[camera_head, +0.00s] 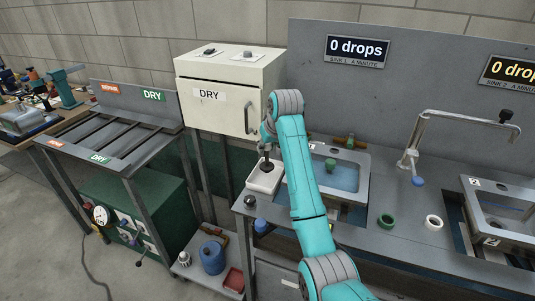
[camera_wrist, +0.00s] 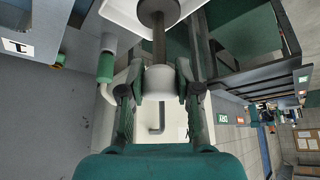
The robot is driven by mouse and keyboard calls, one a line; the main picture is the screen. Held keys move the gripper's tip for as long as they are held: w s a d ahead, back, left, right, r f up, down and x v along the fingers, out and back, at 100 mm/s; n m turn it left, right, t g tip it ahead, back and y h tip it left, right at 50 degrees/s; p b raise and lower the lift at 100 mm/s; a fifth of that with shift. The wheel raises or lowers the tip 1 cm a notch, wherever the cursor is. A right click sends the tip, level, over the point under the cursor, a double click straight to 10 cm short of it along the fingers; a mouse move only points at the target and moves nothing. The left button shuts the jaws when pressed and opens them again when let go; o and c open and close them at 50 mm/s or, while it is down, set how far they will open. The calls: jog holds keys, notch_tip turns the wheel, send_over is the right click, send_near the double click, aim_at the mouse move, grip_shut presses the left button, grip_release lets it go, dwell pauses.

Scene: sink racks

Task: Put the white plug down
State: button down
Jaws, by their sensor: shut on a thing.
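My gripper (camera_wrist: 160,90) is shut on the white top of the white plug (camera_wrist: 160,80). The plug hangs between the two fingertips, with a grey stem and a broad dark disc at its other end. In the head view my gripper (camera_head: 267,145) is over the small white tray (camera_head: 256,186), left of the first sink. The dark end of the plug (camera_head: 266,165) shows within the tray's outline; whether it touches the tray's floor I cannot tell. The tray's edge also shows at the top of the wrist view (camera_wrist: 118,12).
The first sink (camera_head: 338,178) holds water and a green plug (camera_head: 330,165). A green ring (camera_head: 387,221) and a white ring (camera_head: 434,222) lie on the counter. A white cabinet (camera_head: 215,97) marked DRY stands behind the tray. A slatted rack (camera_head: 105,140) is at left.

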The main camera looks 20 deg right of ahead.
jog(key=shift+f, duration=1.35)
jog(key=shift+f, duration=0.1)
jog(key=c, duration=0.8)
grip_release()
jog(key=a+v, duration=0.1)
jog(key=v, duration=1.1)
jog(key=shift+d, duration=0.4)
